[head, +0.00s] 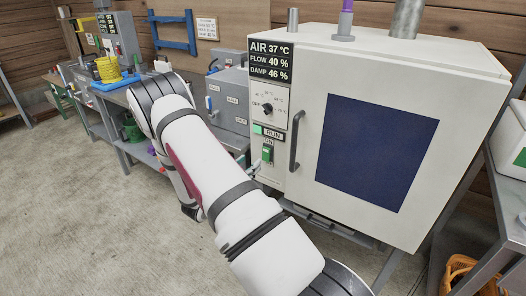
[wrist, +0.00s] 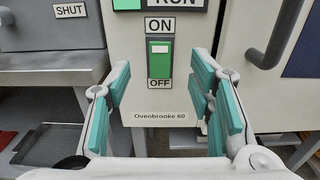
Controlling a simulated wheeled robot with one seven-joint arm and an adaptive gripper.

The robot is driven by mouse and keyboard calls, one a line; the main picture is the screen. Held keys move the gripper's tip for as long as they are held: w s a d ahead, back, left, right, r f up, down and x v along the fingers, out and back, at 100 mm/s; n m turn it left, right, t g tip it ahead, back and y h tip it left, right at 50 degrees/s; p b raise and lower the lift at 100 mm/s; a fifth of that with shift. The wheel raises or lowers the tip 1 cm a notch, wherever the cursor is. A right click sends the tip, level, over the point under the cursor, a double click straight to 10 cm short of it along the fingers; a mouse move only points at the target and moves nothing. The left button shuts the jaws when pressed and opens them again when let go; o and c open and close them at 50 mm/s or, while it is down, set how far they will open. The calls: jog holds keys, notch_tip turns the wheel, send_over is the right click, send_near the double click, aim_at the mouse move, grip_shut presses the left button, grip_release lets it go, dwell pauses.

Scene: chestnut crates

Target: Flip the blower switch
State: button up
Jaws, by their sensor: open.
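The blower switch (wrist: 160,62) is a green upright switch on the cabinet's front panel, between the labels ON above and OFF below. A pale block shows in its upper part, towards ON. In the head view the switch (head: 267,153) sits under the RUN label. My gripper (wrist: 161,72) is open and empty, with its teal-padded fingers spread left and right of the switch in the wrist view. No contact with the switch shows. In the head view my arm hides most of the gripper.
The white cabinet (head: 460,66) has a dark window and a door handle (head: 294,140) just right of the switch. A dial (head: 267,108) and a green lamp (head: 257,129) are above it. Grey boxes (head: 229,98) stand left. An orange basket (head: 462,270) is at lower right.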

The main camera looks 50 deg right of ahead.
aim_at(266, 148)
jog(key=d, duration=0.9)
jog(key=shift+w+d, duration=0.2)
jog(key=shift+w, duration=0.15)
